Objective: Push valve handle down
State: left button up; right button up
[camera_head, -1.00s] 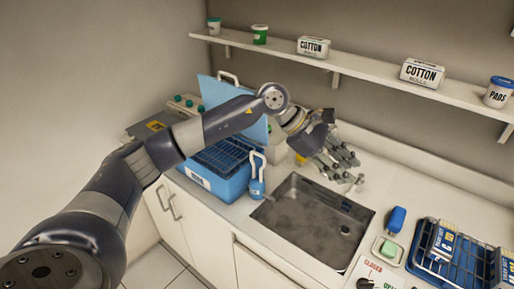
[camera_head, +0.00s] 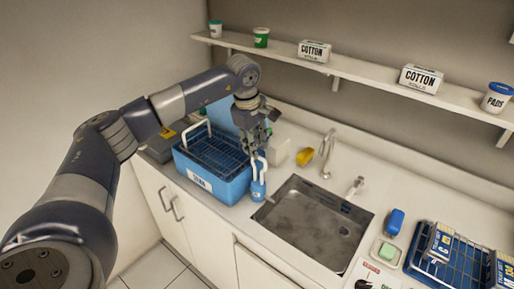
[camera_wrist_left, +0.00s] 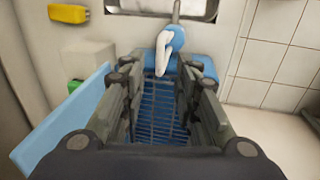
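A blue fitting with a white lever-like handle (camera_head: 258,178) stands at the right end of the blue box, left of the sink; it looks like the valve handle, though I cannot be sure. It also shows in the left wrist view (camera_wrist_left: 166,48), just beyond my fingertips. My left gripper (camera_head: 257,150) hangs just above it, partly overlapping it in the head view. The fingers (camera_wrist_left: 160,78) are spread apart and nothing is held; contact with the handle cannot be told. My right gripper is not in view.
The blue box (camera_head: 222,180) holds a dark wire basket, with its lid raised behind. A steel sink (camera_head: 312,222), tap (camera_head: 327,152) and yellow sponge (camera_head: 305,156) are to the right. A black knob (camera_head: 363,284) with a sign is at the lower right. Shelf (camera_head: 380,85) above.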

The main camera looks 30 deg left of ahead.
pick_arm(q)
jog(key=shift+w+d+f+p, duration=0.1)
jog(key=shift+w+f+p, duration=0.1)
jog(key=shift+f, duration=0.75)
jog(key=shift+w+f+p, duration=0.15)
jog(key=shift+f+p, duration=0.05)
jog(key=shift+f, duration=0.7)
grip_shut()
notch_tip(320, 180, down, 4)
jog(key=b, duration=0.3)
jog(key=shift+r, duration=0.25)
jog(key=shift+s, duration=0.15)
jog(key=shift+c, duration=0.6)
grip_release()
jog(key=shift+o, duration=0.6)
